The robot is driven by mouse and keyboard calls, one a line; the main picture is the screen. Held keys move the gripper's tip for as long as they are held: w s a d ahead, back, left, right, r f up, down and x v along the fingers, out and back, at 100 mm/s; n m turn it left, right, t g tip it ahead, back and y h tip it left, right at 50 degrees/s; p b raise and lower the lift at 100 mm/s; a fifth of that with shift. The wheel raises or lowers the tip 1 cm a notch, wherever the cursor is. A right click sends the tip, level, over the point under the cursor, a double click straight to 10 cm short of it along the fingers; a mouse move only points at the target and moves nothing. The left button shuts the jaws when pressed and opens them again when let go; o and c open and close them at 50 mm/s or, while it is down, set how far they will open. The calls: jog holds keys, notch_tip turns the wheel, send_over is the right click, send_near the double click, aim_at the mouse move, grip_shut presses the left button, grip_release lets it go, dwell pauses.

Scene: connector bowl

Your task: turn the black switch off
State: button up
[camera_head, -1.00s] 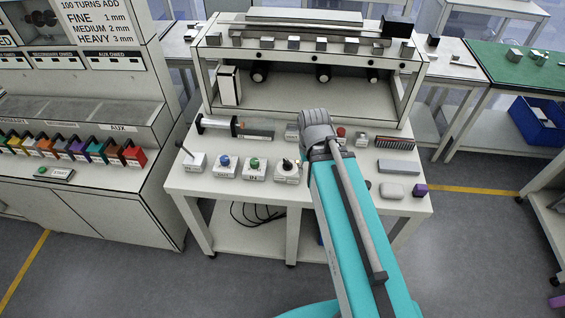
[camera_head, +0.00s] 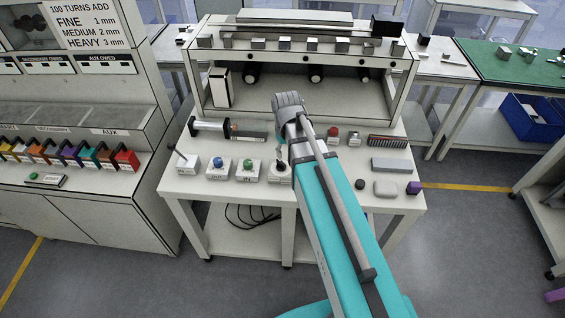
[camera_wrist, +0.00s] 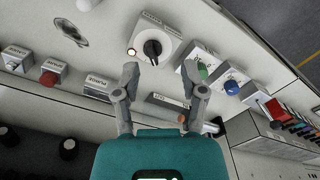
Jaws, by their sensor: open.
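The black switch is a rotary knob (camera_wrist: 152,48) on a white box, at the top middle of the wrist view, with a small lit lamp beside it. In the head view its white box (camera_head: 278,176) stands at the table's front, right of the blue and green button boxes, partly hidden by my arm. My gripper (camera_wrist: 160,72) is open and empty. Its two fingertips lie just short of the knob in the wrist view, one to each side, with no contact visible. My wrist (camera_head: 288,104) hides most of the gripper in the head view.
Blue (camera_wrist: 232,88) and green (camera_wrist: 203,72) button boxes stand beside the switch box. A lever box (camera_head: 182,162) is farther left. A red button box (camera_wrist: 50,76) sits on the other side. A shelf rack (camera_head: 300,95) stands behind. A grey block (camera_head: 391,165) lies right.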

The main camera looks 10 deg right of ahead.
aim_at(281, 162)
jog(key=w+n, duration=0.2)
jog(key=w, duration=0.6)
jog(key=shift+f+n, duration=0.3)
jog(key=shift+s+f+b, duration=0.1)
jog(key=shift+f+b, duration=0.15)
jog(key=shift+b, duration=0.15)
notch_tip(281, 162, down, 13)
jog(key=b, duration=1.3)
jog(key=shift+f, duration=0.15)
grip_shut()
jog(key=shift+d, duration=0.1)
